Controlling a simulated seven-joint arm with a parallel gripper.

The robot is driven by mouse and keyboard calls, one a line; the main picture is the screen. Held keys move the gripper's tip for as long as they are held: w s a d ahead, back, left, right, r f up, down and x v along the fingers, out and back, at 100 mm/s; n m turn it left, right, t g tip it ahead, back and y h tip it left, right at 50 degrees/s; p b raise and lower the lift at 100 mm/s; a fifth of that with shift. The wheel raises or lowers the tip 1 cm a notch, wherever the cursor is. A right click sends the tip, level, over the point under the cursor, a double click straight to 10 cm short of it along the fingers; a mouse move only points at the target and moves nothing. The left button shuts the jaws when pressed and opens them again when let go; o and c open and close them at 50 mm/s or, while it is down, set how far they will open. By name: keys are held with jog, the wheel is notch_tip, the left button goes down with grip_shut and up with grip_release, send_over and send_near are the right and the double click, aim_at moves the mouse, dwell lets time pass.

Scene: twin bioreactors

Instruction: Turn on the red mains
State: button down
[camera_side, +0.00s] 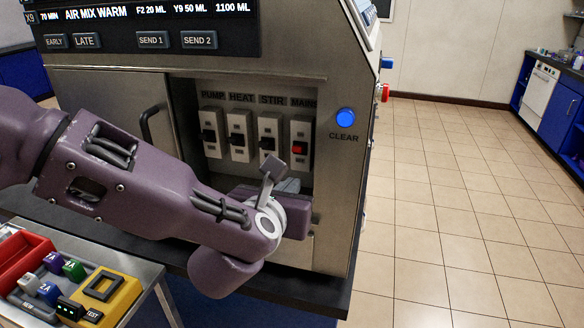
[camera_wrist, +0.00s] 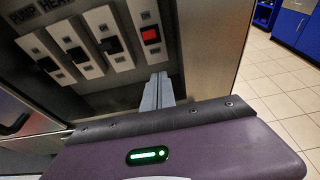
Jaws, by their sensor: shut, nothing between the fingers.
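The red mains switch (camera_side: 299,147) is the rightmost of the switches in the machine's recessed panel, under the label MAINS. It has a red rocker on a white plate and also shows in the wrist view (camera_wrist: 150,35). My gripper (camera_side: 290,186) is inside the recess, just below the mains switch. In the wrist view, my gripper's grey fingers (camera_wrist: 157,88) are together and empty, pointing up toward the red switch with a visible gap. Whether the rocker is on or off I cannot tell.
Black-toggled PUMP (camera_side: 209,135), HEAT (camera_side: 238,138) and STIR (camera_side: 267,138) switches stand left of the mains switch. A blue CLEAR button (camera_side: 345,118) is on the panel to the right. A cabinet door (camera_side: 115,110) with a handle stands left. A coloured block tray (camera_side: 70,285) is at lower left.

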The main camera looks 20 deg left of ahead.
jog(key=s+r, duration=0.6)
jog(key=s, duration=0.2)
jog(key=shift+a, duration=0.1)
jog(key=s+a+r+n+g+y, duration=0.1)
jog(key=s+a+n+g+y, duration=0.15)
jog(key=a+n, duration=0.7)
jog(key=s+a+n+g+y, duration=0.25)
jog(key=s+a+n, duration=0.2)
jog(key=a, duration=0.95)
jog(key=s+a+f+n+g+h, duration=0.2)
jog(key=s+a+n+g, duration=0.35)
jog(key=s+n, duration=0.7)
jog(key=s+d+n+t+h, duration=0.1)
jog(key=s+d+n+h, duration=0.1)
jog(key=s+n, duration=0.3)
jog(key=n+h, duration=0.1)
jog(key=n, duration=0.3)
jog(key=shift+s+f, duration=0.25)
jog(key=shift+s, duration=0.1)
